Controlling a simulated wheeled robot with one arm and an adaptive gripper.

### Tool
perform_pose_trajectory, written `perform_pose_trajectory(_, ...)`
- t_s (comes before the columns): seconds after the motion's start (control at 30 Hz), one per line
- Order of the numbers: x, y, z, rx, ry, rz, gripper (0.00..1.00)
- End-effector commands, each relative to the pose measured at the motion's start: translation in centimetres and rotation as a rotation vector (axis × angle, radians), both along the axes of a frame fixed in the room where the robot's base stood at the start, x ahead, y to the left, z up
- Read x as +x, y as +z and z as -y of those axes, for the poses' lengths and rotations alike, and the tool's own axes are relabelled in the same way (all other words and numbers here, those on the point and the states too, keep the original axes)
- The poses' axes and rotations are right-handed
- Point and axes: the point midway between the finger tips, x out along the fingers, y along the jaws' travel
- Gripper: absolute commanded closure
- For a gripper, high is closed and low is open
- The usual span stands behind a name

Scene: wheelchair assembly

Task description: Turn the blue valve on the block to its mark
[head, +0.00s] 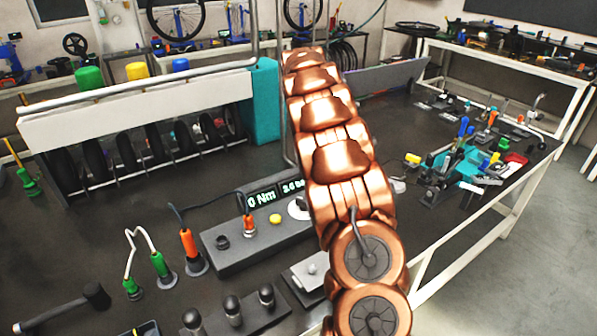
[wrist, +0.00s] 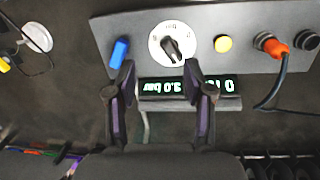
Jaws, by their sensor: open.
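The grey block (head: 232,247) stands on the dark bench and also shows across the top of the wrist view (wrist: 200,62). The blue valve (wrist: 120,53) is at the block's left end in the wrist view, its handle pointing nearly up and down the picture. In the head view my arm hides it. I cannot make out its mark. My gripper (wrist: 160,74) is open and empty over the block's edge. Its left fingertip is close below the blue valve; I cannot tell whether they touch.
A white dial with a black knob (wrist: 172,44), a yellow button (wrist: 223,43) and an orange plug (wrist: 278,41) share the block. A display (head: 276,192) stands along its edge. A white rack (head: 140,105) stands behind; a black hammer (head: 95,295) lies in front.

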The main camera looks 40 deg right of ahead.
Motion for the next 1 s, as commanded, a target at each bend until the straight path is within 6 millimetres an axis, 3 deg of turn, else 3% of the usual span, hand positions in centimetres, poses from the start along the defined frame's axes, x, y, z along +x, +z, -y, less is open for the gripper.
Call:
perform_pose_trajectory(0.63, -3.3, 3.3, -7.0, -0.017, -0.026, -0.009, 0.48)
perform_pose_trajectory(1.0, -4.4, 3.9, -8.9, -0.015, -0.033, -0.011, 0.48)
